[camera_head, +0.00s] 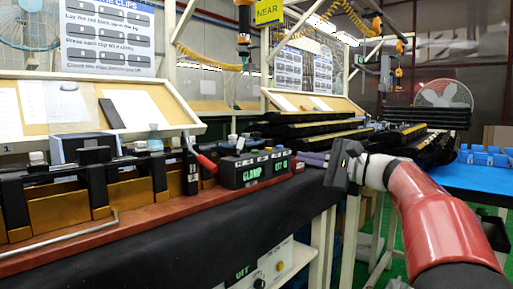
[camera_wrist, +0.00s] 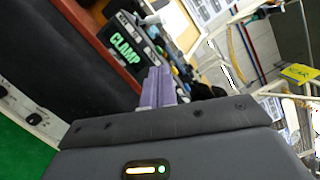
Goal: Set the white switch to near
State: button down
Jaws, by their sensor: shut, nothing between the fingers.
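A white control box (camera_head: 262,271) sits under the front of the bench, at the bottom of the head view. It carries a yellowish knob (camera_head: 280,266), a dark knob (camera_head: 259,283) and green lettering on a dark patch. I cannot tell which part of it, if any, is the white switch. A pale panel, perhaps the same box, shows at the left edge of the wrist view (camera_wrist: 22,112). A yellow NEAR sign (camera_head: 268,11) hangs at the top. My gripper (camera_head: 308,158) has its purple fingers (camera_wrist: 158,84) together and empty, above and right of the box.
A black CLAMP box (camera_head: 255,170) stands on the bench edge left of my gripper, with a red-handled lever (camera_head: 205,163) beside it. A rail with brown clips (camera_head: 80,200) runs further left. A blue table (camera_head: 475,178) stands at the right. The green floor shows beyond the bench.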

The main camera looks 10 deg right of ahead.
aim_at(242, 141)
jog(key=shift+a, duration=0.1)
jog(key=s+a+r+p+x, duration=0.1)
jog(key=s+x, duration=0.1)
jog(key=x, duration=1)
jog(key=shift+w+a+p, duration=0.3)
jog(key=shift+a, duration=0.3)
jog(key=shift+s+a+r+n+g+b, duration=0.15)
jog(key=shift+r+n+b, duration=0.15)
jog(key=shift+n, duration=0.4)
jog(key=shift+s+a+r+n+g+b, duration=0.15)
jog(key=shift+n+b, duration=0.2)
jog(key=shift+n, duration=0.35)
jog(key=shift+s+a+r+n+b, duration=0.15)
jog(key=shift+n+b, duration=0.1)
jog(key=shift+n, duration=0.3)
jog(key=shift+a+r+n+b, duration=0.1)
jog(key=shift+a+n+b, duration=0.1)
jog(key=shift+n, duration=0.35)
jog(key=shift+r+n+h, duration=0.1)
jog(key=shift+n+h, duration=0.2)
jog(key=shift+n, duration=0.1)
jog(key=shift+s+a+r+n+g+h+b, duration=0.15)
jog(key=shift+s+a+n+b, duration=0.15)
jog(key=shift+n, duration=0.45)
jog(key=shift+s+a+n+g+h+b, duration=0.15)
jog(key=shift+n+b, duration=0.3)
jog(key=shift+n, duration=0.25)
jog(key=shift+s+a+r+n+g+h+b, duration=0.1)
jog(key=shift+a+n+b, duration=0.2)
jog(key=shift+n, duration=0.45)
